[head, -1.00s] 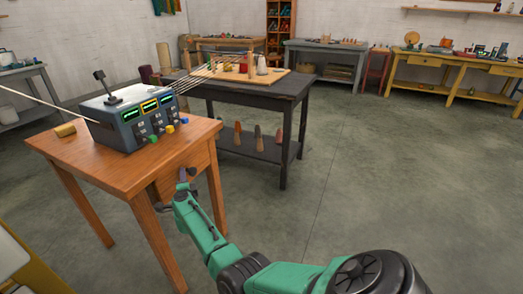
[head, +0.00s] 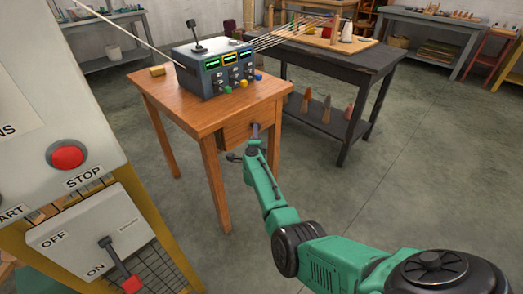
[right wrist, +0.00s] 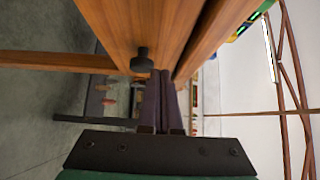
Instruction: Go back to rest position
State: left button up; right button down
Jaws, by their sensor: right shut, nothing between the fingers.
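My right gripper (head: 255,131) is at the end of my green arm, near the drawer front of a small wooden table (head: 170,103). In the right wrist view its two dark fingers (right wrist: 163,78) lie together, shut and empty. A dark round knob (right wrist: 142,62) on the wood shows just beside the fingertips. The fingers look apart from the knob, though the exact gap is hard to tell. My left gripper is not in view.
A grey control box (head: 213,68) with lit displays and a lever stands on the wooden table. A panel with a red STOP button (head: 67,157) and an ON/OFF lever (head: 118,262) is close at left. A dark workbench (head: 340,58) stands behind. Open floor (head: 440,190) lies at right.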

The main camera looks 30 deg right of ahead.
jog(key=p+v, duration=0.6)
jog(key=v, duration=0.4)
jog(key=s+a+f+n+g+y+p, duration=0.3)
jog(key=s+f+n+y, duration=0.1)
jog(key=s+f+n, duration=0.6)
jog(key=s+a+f+n+g+y+p, duration=0.2)
jog(key=s+a+f+n+y+p, duration=0.15)
jog(key=s+f+n+y, duration=0.6)
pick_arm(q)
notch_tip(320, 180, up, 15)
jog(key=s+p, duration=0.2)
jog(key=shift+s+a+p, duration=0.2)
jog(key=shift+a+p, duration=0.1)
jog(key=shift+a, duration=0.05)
pick_arm(e)
jog(key=s+d+f+n+g+h, duration=0.1)
jog(key=s+f+n+g, duration=0.1)
jog(key=s, duration=0.8)
jog(key=s+d+f+n+g+h, duration=0.2)
jog(key=s+f+g, duration=0.2)
jog(key=s, duration=0.6)
jog(key=s+d+f+n+g+h, duration=0.1)
jog(key=s+f, duration=0.4)
jog(key=s, duration=0.6)
jog(key=n+g+h, duration=0.1)
jog(key=g, duration=0.1)
jog(key=shift+d+f+n+g, duration=0.3)
jog(key=shift+n+g, duration=0.05)
jog(key=shift+g, duration=0.05)
jog(key=shift+s, duration=0.1)
